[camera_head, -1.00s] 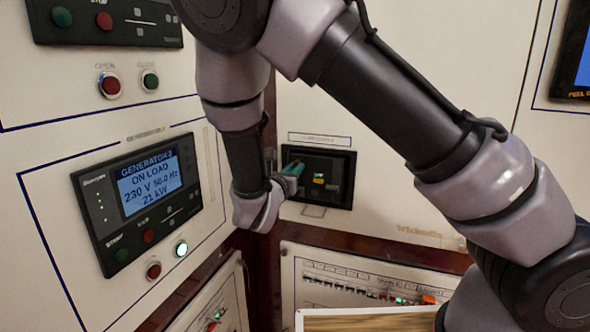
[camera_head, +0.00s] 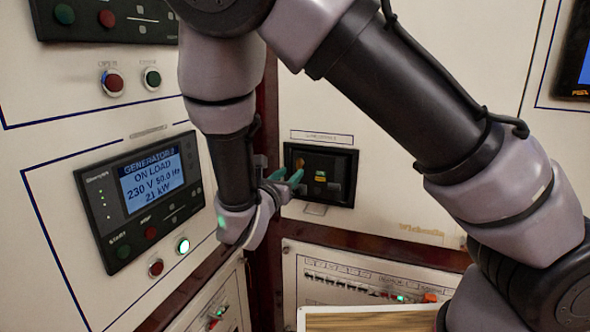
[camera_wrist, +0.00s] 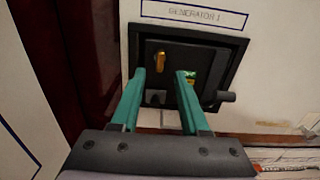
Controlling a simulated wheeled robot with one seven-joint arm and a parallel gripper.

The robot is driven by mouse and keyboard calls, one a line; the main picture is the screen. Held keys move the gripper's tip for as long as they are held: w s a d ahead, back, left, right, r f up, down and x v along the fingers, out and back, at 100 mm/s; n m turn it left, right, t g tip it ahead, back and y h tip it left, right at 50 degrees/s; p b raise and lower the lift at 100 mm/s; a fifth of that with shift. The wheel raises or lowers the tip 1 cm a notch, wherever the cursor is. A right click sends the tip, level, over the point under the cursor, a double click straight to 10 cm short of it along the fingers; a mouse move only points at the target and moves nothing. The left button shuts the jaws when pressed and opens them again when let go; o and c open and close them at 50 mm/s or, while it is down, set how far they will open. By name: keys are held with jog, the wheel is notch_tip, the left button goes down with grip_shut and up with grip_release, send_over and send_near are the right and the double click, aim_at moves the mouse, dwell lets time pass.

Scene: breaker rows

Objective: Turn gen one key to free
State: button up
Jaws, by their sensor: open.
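The gen one unit is a dark recessed panel (camera_wrist: 205,70) under a label reading GENERATOR 1 (camera_wrist: 195,13). In the wrist view a brass-coloured key (camera_wrist: 158,61) sits at its upper left, upright or slightly tilted. The panel also shows in the head view (camera_head: 338,190), on the wall beyond my gripper. My gripper (camera_wrist: 162,75) is open, its two teal fingers pointing at the panel with nothing between them but the view of the key. In the head view my gripper (camera_head: 289,177) is just left of the panel. I cannot tell whether a finger touches it.
A row of breakers (camera_head: 350,287) is low on the right. A dark handle (camera_wrist: 226,96) projects at the panel's lower right. The corner between walls is close.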

jog(key=v, duration=0.5)
jog(key=s+d+r+m+g+h, duration=0.1)
jog(key=d+r+m+g, duration=0.1)
jog(key=d+m+g, duration=0.7)
jog(key=s+d+r+m+g, duration=0.1)
jog(key=d+r+m+g, duration=0.35)
jog(key=d+m, duration=0.8)
jog(key=s+d+r+m+t+y, duration=0.2)
jog(key=s+d+r+m+y, duration=0.1)
jog(key=r+m, duration=0.3)
jog(key=s+d+r+m+t+y, duration=0.1)
jog(key=s+d+r+m+y, duration=0.3)
jog(key=m, duration=0.5)
notch_tip(320, 180, up, 4)
jog(key=shift+s+f+t+y, duration=0.25)
jog(key=shift+s+t+y, duration=0.1)
jog(key=shift+y, duration=0.75)
